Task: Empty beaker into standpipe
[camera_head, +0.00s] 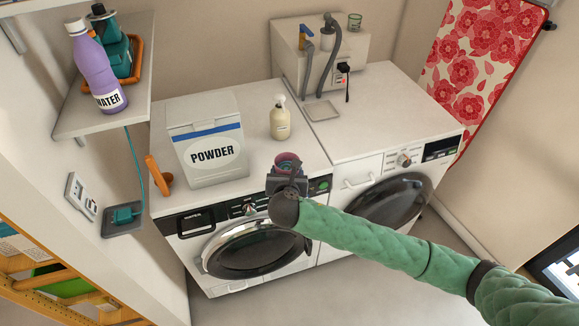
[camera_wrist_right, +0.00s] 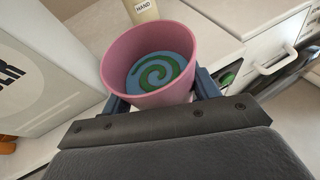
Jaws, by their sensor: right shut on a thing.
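A pink cup-shaped beaker (camera_wrist_right: 150,62) sits between the fingers of my right gripper (camera_wrist_right: 155,95), which is shut on it. The beaker is open at the top, and a blue and green swirl shows inside. In the head view the beaker (camera_head: 287,160) and my right gripper (camera_head: 287,178) are in front of the left washing machine's top edge. A grey upright pipe (camera_head: 327,40), apparently the standpipe, stands at the back box with a dark hose hooked at its top. Its opening is partly hidden. My left gripper is not in view.
A POWDER box (camera_head: 210,145) and a cream bottle (camera_head: 280,118) stand on the left machine (camera_head: 245,95). The right machine's top (camera_head: 385,105) is mostly clear. A small green glass (camera_head: 355,21) stands on the back box (camera_head: 352,45). A shelf (camera_head: 75,120) holds a purple WATER bottle (camera_head: 95,70).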

